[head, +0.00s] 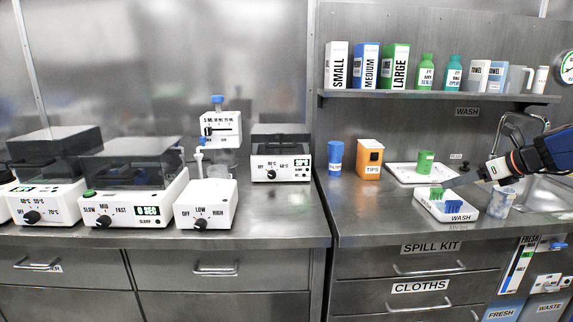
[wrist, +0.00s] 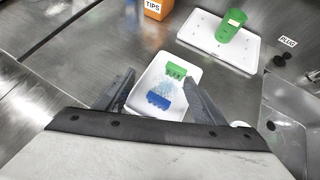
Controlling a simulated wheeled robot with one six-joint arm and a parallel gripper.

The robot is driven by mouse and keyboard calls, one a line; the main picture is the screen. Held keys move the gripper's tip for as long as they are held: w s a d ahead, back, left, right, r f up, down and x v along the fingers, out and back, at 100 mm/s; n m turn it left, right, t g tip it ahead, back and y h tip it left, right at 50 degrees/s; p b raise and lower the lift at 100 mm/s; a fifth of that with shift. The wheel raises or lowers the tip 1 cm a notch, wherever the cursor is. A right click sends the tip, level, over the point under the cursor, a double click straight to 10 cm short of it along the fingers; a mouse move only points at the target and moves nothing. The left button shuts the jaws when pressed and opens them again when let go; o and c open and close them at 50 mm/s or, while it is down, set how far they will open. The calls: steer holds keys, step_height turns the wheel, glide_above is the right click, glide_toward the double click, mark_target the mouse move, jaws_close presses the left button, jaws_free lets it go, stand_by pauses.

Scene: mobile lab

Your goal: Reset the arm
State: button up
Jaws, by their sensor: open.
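My gripper (head: 462,179) reaches in from the right in the head view, over the steel counter near the sink. In the wrist view my gripper (wrist: 160,98) shows two dark fingers spread apart with nothing held between them. Below and between them is the white WASH tray (head: 430,212), also seen in the wrist view (wrist: 146,110). In the tray lie a green brush-like piece (head: 437,194) and a blue one (head: 453,206). The fingers appear to be above the tray; whether they touch it cannot be told.
A white tray (head: 401,174) with a green cylinder (head: 425,162) stands behind. An orange TIPS box (head: 370,159) and a blue container (head: 335,158) stand left of it. A clear cup (head: 500,203) stands near the sink (head: 545,188). A shelf (head: 440,97) with boxes and bottles hangs above.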

steer(key=s+a+f+n+g+h, duration=0.1)
steer(key=s+a+f+n+g, duration=0.15)
steer(key=s+a+n, duration=0.55)
steer(key=s+a+f+n+g, duration=0.1)
steer(key=s+a+f+n, duration=0.4)
steer(key=s+a, duration=0.4)
steer(key=s+a+f+n+h, duration=0.1)
steer(key=s+f+n, duration=0.2)
steer(key=s+n, duration=0.2)
steer(key=s+a+f+n+h, duration=0.1)
steer(key=s+a+f+n, duration=0.1)
steer(key=s+n, duration=0.4)
steer(key=s+a+f+n+g+h, duration=0.1)
steer(key=s+a+f+n, duration=0.1)
steer(key=s+n, duration=0.4)
steer(key=shift+s+f+n, duration=0.25)
steer(key=shift+f+n, duration=0.35)
steer(key=shift+f, duration=0.3)
